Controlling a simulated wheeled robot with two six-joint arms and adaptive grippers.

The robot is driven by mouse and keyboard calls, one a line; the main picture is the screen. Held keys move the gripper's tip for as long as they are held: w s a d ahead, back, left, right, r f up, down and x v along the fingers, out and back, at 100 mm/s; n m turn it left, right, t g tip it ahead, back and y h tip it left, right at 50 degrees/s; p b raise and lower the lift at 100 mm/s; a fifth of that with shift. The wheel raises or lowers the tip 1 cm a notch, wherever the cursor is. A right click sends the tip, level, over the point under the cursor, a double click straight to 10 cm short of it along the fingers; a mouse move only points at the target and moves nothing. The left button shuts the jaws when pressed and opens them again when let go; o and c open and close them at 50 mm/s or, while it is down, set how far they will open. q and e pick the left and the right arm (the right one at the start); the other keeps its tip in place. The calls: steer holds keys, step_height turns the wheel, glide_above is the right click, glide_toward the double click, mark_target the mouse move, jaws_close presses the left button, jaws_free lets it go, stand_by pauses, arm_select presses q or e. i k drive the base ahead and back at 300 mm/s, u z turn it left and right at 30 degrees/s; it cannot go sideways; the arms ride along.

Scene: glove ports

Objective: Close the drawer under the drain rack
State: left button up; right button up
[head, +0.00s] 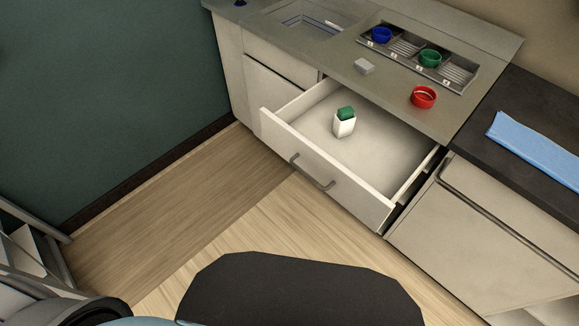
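The drawer (323,172) under the drain rack is pulled well out from the cabinet. Its front has a grey bar handle (311,172). A small white box with a green top (345,122) stands inside the drawer. The metal drain rack (418,57) is set into the counter above, with a blue cup (381,35) and a green cup (430,58) in it. Neither of my grippers shows in the head view.
A sink (305,22) is at the back left. A blue cloth (540,145) lies on the dark counter at right. The wooden floor (215,215) before the drawer is clear.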

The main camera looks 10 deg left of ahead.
mark_target(367, 170)
steer(key=u, duration=0.05)
steer(key=k, duration=0.55)
steer(key=z, duration=0.75)
steer(key=i, duration=0.85)
steer(key=u, duration=0.25)
